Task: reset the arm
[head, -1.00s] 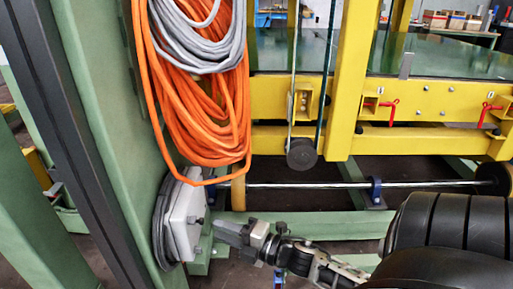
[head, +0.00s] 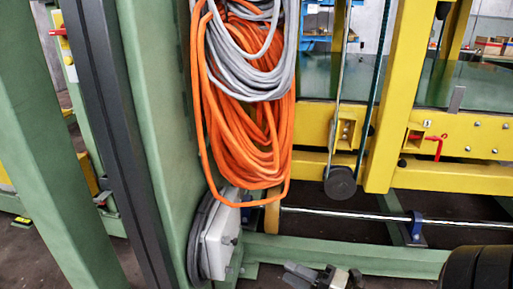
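My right gripper (head: 312,276) shows at the bottom edge of the head view, right of centre, with only its grey front part in frame. It is apart from the white box and lies lower and to the right of it. Nothing is seen held in it, but I cannot tell whether its fingers are open or shut. My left gripper is not in view. The white box (head: 218,240) is fixed low on the green post (head: 160,130), with a dark cable coil behind it.
Orange cable (head: 240,140) and grey cable (head: 245,75) hang in loops on the green post. A yellow frame (head: 465,135) with a red handle (head: 436,148) stands at right. A shiny rod (head: 345,213) and a green floor beam (head: 340,252) run across below it.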

